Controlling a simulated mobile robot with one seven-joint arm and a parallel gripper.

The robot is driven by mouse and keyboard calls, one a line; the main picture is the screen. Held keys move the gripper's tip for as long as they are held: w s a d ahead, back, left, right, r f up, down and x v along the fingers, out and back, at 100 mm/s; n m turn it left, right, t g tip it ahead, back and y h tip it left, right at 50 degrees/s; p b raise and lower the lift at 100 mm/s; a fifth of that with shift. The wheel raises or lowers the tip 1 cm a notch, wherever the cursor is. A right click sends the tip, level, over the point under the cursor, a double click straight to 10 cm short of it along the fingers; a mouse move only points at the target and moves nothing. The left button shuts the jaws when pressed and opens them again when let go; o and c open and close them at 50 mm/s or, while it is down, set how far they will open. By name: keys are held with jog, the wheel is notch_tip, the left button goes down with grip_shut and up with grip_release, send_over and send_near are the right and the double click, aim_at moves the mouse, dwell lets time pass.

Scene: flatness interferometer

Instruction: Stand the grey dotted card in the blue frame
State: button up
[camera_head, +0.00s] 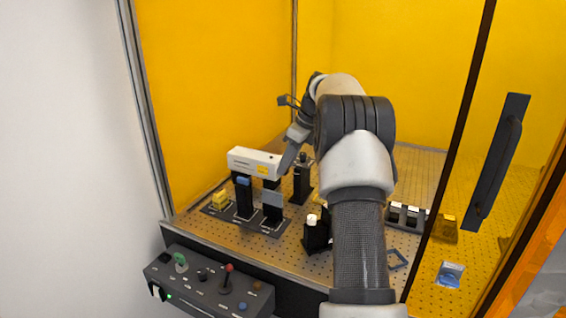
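My gripper (285,163) points down and left, just right of a white box-shaped instrument. Its fingertips are too small to tell open from shut or whether they hold anything. A plain-looking grey panel (272,200) stands upright on a dark mount at the front left of the table; I cannot make out dots on it, so I cannot tell if it is the grey dotted card. A thin blue-grey square frame (397,260) lies on the table at the front right, just right of my arm, which hides part of the table around it.
The white instrument (254,161) stands at the left. A blue-topped black post (244,198) and a yellow block (220,200) are near it. A black unit with a white knob (314,234) stands by my arm. A control box (205,285) lines the front edge. Yellow panels enclose the table.

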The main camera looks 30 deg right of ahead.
aim_at(267, 203)
jog(key=x, duration=1.7)
jog(key=shift+a, duration=0.1)
grip_shut()
jog(key=shift+r, duration=0.1)
jog(key=shift+r+p, duration=0.1)
jog(key=shift+p, duration=0.2)
jog(key=shift+r+p, duration=2.35)
jog(key=shift+r, duration=0.65)
